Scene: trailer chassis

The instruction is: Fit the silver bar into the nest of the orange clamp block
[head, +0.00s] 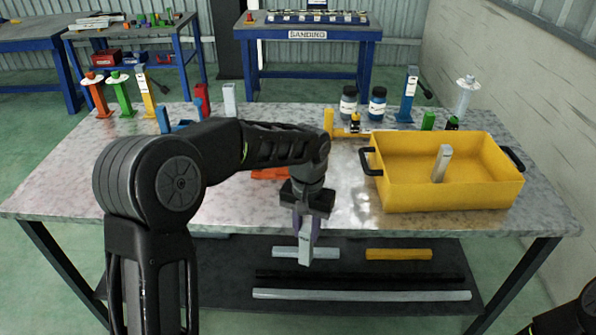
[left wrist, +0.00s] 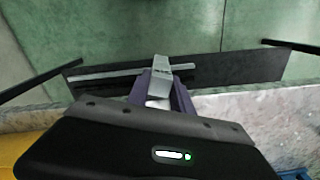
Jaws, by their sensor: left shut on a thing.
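My left gripper (head: 306,226) points down at the front edge of the table and is shut on the silver bar (head: 305,254). The bar's lower end sticks out below the purple fingers. In the left wrist view the silver bar (left wrist: 161,68) shows between and beyond the fingertips (left wrist: 160,88), with the floor and lower shelf behind it. The orange clamp block (head: 270,174) lies on the table behind my left arm, left of the gripper. Only a low orange part shows; its nest is hidden. My right gripper is not in view.
A yellow bin (head: 450,198) with black handles stands on the right, with a grey bar (head: 441,163) upright in it. Bottles (head: 348,104), posts and a yellow bracket (head: 329,122) line the back. A lower shelf (head: 360,281) holds several bars. The table's front left is clear.

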